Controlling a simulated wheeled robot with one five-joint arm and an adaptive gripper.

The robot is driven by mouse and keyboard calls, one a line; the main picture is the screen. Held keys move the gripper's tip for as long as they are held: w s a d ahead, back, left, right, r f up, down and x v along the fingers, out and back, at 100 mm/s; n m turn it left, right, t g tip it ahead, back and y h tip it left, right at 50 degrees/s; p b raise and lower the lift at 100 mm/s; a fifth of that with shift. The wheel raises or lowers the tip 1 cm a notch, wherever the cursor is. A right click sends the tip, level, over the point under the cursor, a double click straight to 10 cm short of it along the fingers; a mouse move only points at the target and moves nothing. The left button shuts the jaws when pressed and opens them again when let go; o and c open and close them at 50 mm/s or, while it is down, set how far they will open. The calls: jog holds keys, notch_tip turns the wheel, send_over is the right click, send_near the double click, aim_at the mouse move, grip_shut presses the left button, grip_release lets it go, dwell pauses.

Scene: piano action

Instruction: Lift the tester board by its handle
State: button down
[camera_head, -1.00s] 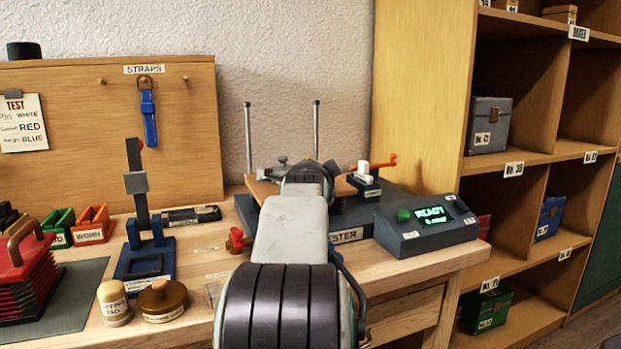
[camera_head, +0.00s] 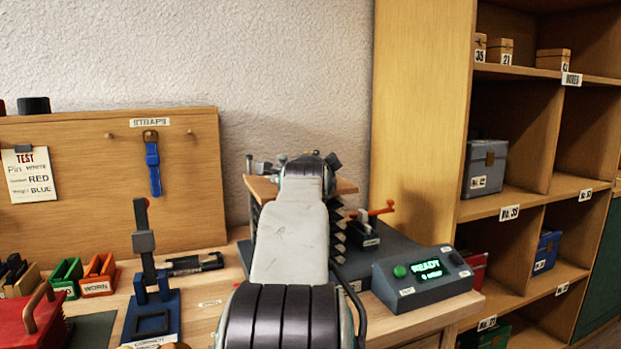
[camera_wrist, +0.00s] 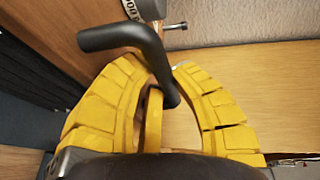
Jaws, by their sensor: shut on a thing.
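The tester board (camera_head: 261,187) is a flat wooden panel above the grey tester base (camera_head: 415,307). My arm hides its middle. Dark layered parts (camera_head: 338,236) show below the board's right side. In the wrist view, the yellow fingers of my gripper (camera_wrist: 158,88) are closed in around a dark bent handle (camera_wrist: 127,37). One end of the handle runs down between the fingers. Wood that appears to be the board (camera_wrist: 65,35) fills the upper left there. In the head view my arm hides most of the grip.
The tester's control box (camera_head: 423,277) has a lit "READY" screen. An orange-handled lever (camera_head: 378,212) stands beside the board. A blue-based stand (camera_head: 150,310), a strap panel (camera_head: 90,165) and coloured bins are at left. Shelves with boxes stand at right.

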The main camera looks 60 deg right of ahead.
jog(key=shift+r, duration=0.3)
jog(key=c, duration=1.3)
grip_release()
jog(key=shift+w, duration=0.1)
jog(key=v, duration=1.2)
jog(key=shift+f, duration=0.35)
